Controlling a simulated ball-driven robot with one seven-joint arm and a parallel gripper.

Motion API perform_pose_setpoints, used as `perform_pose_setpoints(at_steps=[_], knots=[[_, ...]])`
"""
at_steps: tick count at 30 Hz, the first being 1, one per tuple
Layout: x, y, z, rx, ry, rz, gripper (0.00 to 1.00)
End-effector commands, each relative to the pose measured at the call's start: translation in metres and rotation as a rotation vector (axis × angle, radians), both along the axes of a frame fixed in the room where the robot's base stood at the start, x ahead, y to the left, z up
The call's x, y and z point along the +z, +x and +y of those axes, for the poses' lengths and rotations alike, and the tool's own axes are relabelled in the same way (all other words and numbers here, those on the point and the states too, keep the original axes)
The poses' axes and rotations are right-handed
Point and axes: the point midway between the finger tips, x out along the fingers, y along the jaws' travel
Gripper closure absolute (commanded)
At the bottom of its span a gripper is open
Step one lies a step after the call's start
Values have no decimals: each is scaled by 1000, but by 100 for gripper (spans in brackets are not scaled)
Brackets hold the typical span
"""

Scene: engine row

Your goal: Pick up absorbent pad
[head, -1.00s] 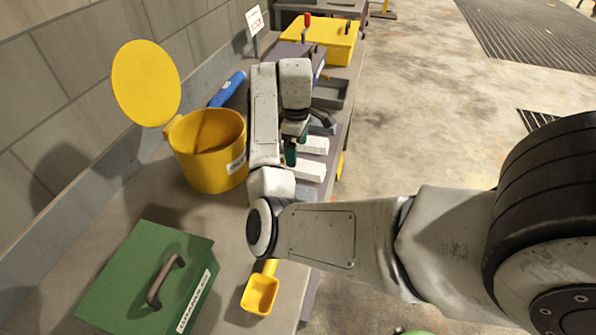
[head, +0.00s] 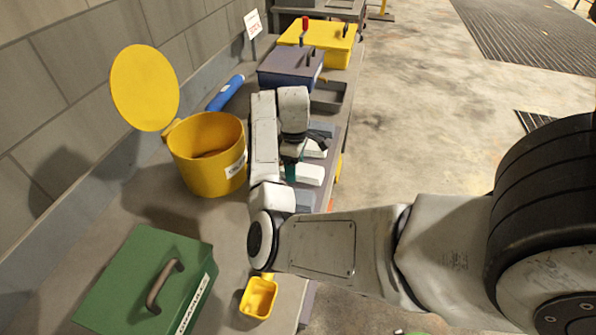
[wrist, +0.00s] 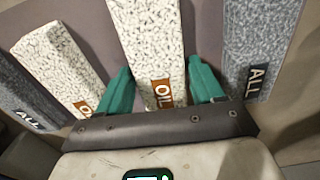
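The absorbent pads are speckled blocks in a row on the bench. In the wrist view a white pad labelled OIL (wrist: 152,45) lies between the teal fingers of my gripper (wrist: 161,82), one finger close along each side. The gripper looks open; contact with the pad is unclear. Another white OIL pad (wrist: 58,68) lies to the left, with grey ALL pads at the far left (wrist: 25,92) and right (wrist: 258,40). In the head view my gripper (head: 290,174) points down at the row, beside a white pad (head: 310,174); my arm partly hides the row.
A yellow bin (head: 210,175) with its lid raised stands left of my arm. A green box (head: 140,275) and a yellow scoop (head: 259,297) are nearer. A purple box (head: 288,68), grey tray (head: 329,96) and yellow box (head: 330,43) stand behind. Open floor lies right.

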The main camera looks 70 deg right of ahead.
Motion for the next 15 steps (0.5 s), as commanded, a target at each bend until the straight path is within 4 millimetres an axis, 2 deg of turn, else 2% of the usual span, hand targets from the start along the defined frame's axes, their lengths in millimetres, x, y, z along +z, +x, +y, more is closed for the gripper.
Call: perform_pose_setpoints(at_steps=[1,11,15], knots=[[0,0,0,0,0,0,38],[0,0,0,0,0,0,70],[0,0,0,0,0,0,71]])
